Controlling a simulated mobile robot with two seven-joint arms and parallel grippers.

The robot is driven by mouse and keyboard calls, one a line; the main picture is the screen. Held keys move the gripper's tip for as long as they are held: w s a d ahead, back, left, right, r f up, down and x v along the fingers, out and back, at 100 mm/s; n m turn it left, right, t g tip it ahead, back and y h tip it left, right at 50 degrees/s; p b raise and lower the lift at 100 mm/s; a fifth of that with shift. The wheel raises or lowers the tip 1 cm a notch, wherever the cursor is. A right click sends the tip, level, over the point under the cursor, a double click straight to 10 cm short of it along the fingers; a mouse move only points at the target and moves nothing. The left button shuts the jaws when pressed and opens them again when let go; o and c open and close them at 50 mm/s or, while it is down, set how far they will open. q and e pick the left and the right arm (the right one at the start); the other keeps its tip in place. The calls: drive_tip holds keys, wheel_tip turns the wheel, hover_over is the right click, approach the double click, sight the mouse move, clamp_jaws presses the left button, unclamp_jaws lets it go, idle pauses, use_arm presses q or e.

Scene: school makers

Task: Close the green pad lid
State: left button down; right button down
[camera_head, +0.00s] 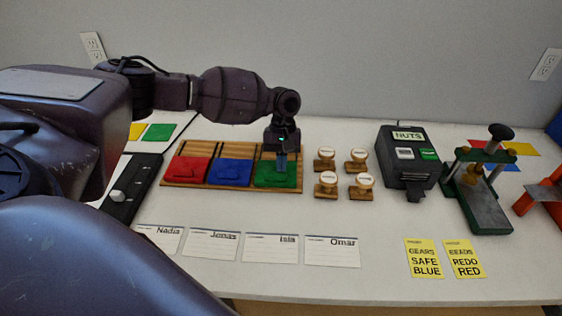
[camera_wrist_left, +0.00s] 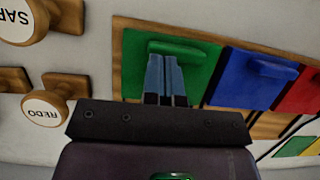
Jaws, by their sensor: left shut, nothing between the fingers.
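The green pad lid (camera_head: 276,177) lies flat at the right end of the wooden pad tray (camera_head: 240,189), beside the blue and red lids. It also shows in the left wrist view (camera_wrist_left: 197,53), with a raised green handle along one edge. My left gripper (camera_head: 281,166) points down over the green lid, its fingers together and empty. In the left wrist view the fingertips (camera_wrist_left: 164,60) are over the lid close to its handle; whether they touch it I cannot tell. My right gripper is not in view.
The blue lid (camera_head: 230,172) and red lid (camera_head: 186,170) lie to the left on the tray. Several wooden stamps (camera_head: 326,184) stand just right of the tray. Farther right are a black NUTS box (camera_head: 408,158) and a press (camera_head: 478,190). Name cards (camera_head: 271,248) lie in front.

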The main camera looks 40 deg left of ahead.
use_arm(q)
drive_tip(key=p+v, duration=0.1)
drive_tip(key=v, duration=1)
drive_tip(key=shift+s, duration=0.1)
